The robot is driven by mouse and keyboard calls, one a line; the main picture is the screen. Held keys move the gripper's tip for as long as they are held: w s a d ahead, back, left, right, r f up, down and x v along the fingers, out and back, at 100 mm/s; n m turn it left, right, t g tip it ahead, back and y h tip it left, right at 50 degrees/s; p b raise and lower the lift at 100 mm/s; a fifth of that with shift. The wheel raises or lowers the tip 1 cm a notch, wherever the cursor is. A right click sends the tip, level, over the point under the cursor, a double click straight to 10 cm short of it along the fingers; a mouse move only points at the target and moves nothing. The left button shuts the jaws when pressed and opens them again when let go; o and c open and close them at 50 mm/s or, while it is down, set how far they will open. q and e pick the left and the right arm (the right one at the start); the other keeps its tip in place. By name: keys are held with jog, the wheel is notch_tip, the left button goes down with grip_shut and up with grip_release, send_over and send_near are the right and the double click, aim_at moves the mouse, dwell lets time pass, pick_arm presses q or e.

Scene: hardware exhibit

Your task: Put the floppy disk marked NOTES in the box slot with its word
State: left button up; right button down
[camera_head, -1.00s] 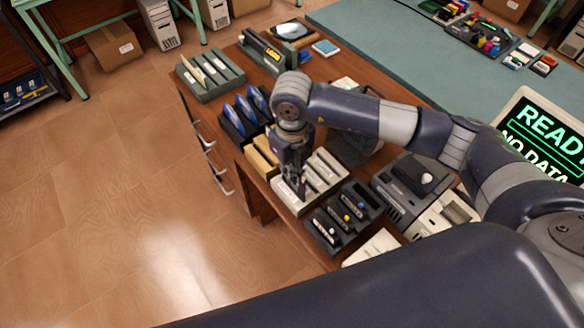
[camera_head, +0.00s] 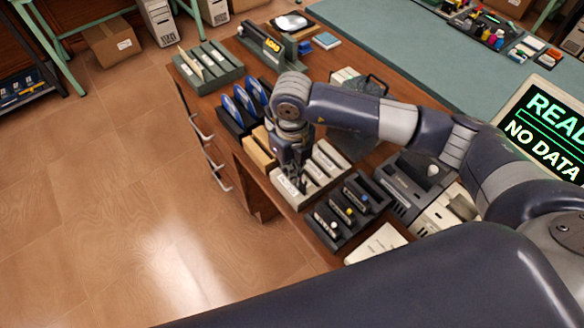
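My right gripper (camera_head: 301,182) points down over the white slotted box (camera_head: 288,196) on the wooden desk. Its fingertips are at or just above the box's near slots, and I cannot tell whether they touch. The fingers are small and dark, so whether they are open or hold a disk does not show. Pale upright pieces (camera_head: 194,66) stand in a grey-green slotted box (camera_head: 225,72). No label reading NOTES is legible. My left gripper is out of view.
A tan block (camera_head: 258,152) sits left of the white box. A black slotted tray (camera_head: 338,232) is close on the right, with grey equipment (camera_head: 408,185) beyond. A monitor (camera_head: 545,130) reads "NO DATA". My arm hides part of the desk. Floor is clear at left.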

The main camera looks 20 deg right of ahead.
jog(key=c, duration=1.7)
grip_release()
jog(key=shift+r, duration=0.1)
jog(key=shift+r+p, duration=2.35)
jog(key=shift+r, duration=1.6)
jog(key=shift+s+f, duration=0.1)
